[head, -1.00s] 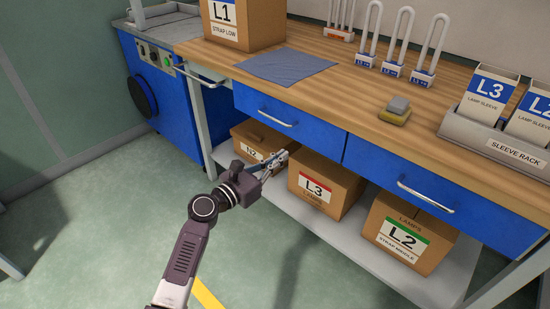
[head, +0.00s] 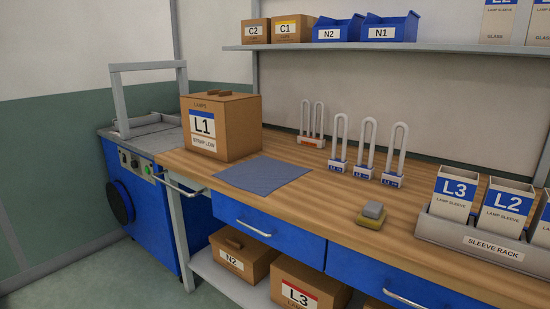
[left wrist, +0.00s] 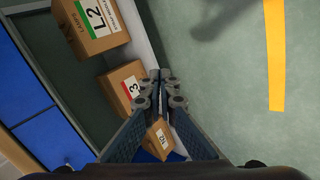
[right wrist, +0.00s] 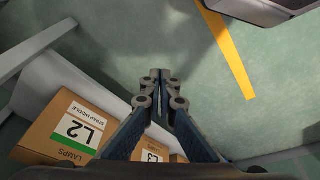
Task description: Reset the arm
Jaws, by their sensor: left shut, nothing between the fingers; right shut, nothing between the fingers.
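My left gripper (left wrist: 160,76) is shut and empty in the left wrist view. Beyond it are the L3 box (left wrist: 124,84), the L2 box (left wrist: 92,22) and a smaller box (left wrist: 160,138) behind the fingers. My right gripper (right wrist: 160,76) is shut and empty in the right wrist view, above the green floor (right wrist: 215,90). The L2 box (right wrist: 72,130) is at its lower left, and part of the L3 box (right wrist: 150,156) shows between the fingers. Neither arm shows in the head view. No contact with the boxes is visible.
The wooden bench (head: 335,185) holds the L1 box (head: 222,125), a blue cloth (head: 263,175), several lamp tubes on stands, a sponge-like block (head: 371,217) and the sleeve rack (head: 480,246).

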